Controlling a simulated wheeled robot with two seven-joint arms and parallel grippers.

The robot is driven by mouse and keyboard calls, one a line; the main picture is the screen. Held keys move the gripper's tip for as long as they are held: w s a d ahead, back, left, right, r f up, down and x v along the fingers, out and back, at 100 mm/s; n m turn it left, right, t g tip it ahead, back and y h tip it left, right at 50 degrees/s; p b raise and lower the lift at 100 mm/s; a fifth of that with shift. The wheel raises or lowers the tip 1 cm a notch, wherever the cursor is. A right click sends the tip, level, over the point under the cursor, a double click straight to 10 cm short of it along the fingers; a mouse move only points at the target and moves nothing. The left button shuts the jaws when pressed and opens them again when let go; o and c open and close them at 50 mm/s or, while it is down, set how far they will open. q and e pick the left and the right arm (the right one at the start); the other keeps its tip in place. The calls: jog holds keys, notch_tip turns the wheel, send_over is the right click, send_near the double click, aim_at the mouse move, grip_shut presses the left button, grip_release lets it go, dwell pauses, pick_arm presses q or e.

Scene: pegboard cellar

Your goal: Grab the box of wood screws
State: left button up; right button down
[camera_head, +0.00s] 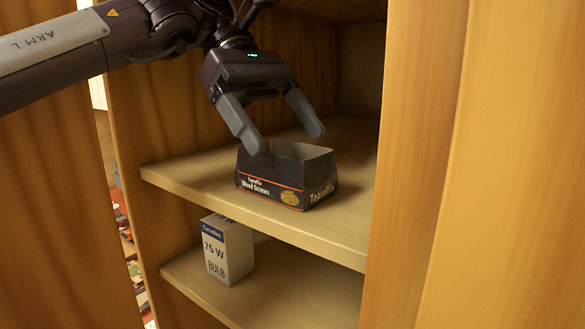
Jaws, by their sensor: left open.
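The box of wood screws (270,190) is a small dark open-topped carton with orange lines and white lettering. It stands on the upper visible shelf of a wooden cabinet, close to the shelf's front edge. My left gripper (281,143) is open and empty, pointing down. Its fingertips appear at or just above the box's top rim, one near the left rear corner and one near the right rear. I cannot tell whether they touch it. The inside of the box is mostly hidden. My right gripper is not in view.
A white and blue bulb box (228,250) stands on the lower shelf (290,285). The upper shelf (200,175) is otherwise bare. Wooden cabinet panels rise at left and right (420,150). Blurred clutter shows through a gap at far left.

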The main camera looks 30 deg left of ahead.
aim_at(293, 166)
pick_arm(q)
jog(key=shift+s+d+f, duration=0.15)
jog(key=shift+d+f, duration=0.05)
jog(key=shift+s+f+p, duration=0.2)
jog(key=shift+p, duration=0.15)
jog(key=f, duration=0.1)
jog(key=d+f+p, duration=0.1)
jog(key=s+f+p, duration=0.1)
jog(key=shift+d+f, duration=0.25)
jog(key=shift+d, duration=0.15)
jog(key=shift+w+d+f, duration=0.1)
jog(key=shift+d+f, duration=0.15)
jog(key=shift+a, duration=0.1)
jog(key=c, duration=0.9)
jog(key=shift+r, duration=0.1)
jog(key=c, duration=0.6)
